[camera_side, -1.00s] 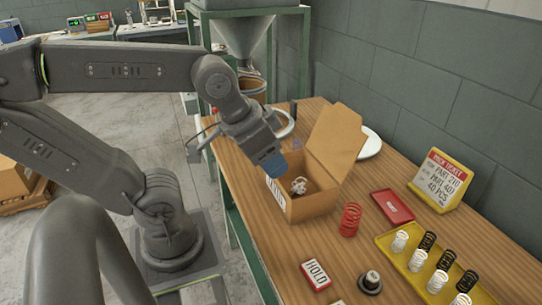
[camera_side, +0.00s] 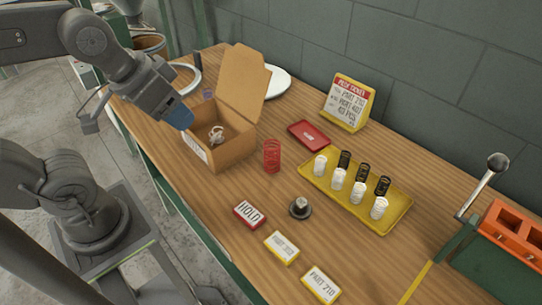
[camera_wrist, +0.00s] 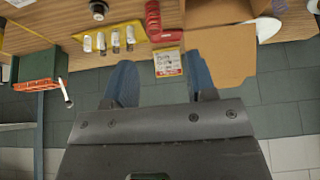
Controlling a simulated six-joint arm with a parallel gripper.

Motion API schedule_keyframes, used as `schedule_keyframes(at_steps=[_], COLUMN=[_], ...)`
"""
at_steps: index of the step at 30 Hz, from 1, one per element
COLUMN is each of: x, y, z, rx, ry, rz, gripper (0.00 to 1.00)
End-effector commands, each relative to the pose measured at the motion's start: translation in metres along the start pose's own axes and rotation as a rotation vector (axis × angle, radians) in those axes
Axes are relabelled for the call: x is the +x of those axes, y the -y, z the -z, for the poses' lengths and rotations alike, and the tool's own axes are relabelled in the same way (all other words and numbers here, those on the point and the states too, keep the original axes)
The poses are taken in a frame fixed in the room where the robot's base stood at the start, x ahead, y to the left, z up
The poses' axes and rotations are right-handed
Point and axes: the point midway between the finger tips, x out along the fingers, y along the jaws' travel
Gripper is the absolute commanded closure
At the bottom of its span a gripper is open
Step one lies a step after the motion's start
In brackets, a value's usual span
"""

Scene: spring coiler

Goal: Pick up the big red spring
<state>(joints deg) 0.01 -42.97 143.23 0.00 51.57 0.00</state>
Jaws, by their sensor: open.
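The big red spring (camera_side: 271,156) stands upright on the wooden table, just right of the open cardboard box (camera_side: 240,150). In the wrist view the red spring (camera_wrist: 153,18) is at the top middle, beyond my fingers and apart from them. My gripper (camera_side: 180,116) is at the left edge of the box, above the table, with the spring to its right across the box. In the wrist view my gripper's blue fingers (camera_wrist: 161,84) are spread apart with nothing held between them.
A yellow tray (camera_side: 395,221) of white and black springs lies right of the red spring, with a red tray (camera_side: 308,135) behind it. A dark round part (camera_side: 299,208), a HOLD block (camera_side: 249,214) and a pick ticket stand (camera_side: 348,103) are nearby. The box holds a light-coloured object (camera_side: 216,135).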

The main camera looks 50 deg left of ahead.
Motion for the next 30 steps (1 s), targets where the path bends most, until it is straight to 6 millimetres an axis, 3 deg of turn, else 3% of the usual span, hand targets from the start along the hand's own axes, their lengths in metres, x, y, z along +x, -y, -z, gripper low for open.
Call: schedule_keyframes(at_steps=[7, 14, 22, 26, 30], x=[0.000, 0.000, 0.000, 0.004, 0.017], y=[0.000, 0.000, 0.000, -0.002, -0.008], z=[0.000, 0.000, 0.002, 0.015, 0.043], rx=[0.000, 0.000, 0.018, 0.148, 0.440], ry=[0.000, 0.000, 0.006, 0.054, 0.154], rz=[0.000, 0.000, 0.001, 0.010, 0.020], gripper=[0.49, 0.27, 0.27, 0.27, 0.27])
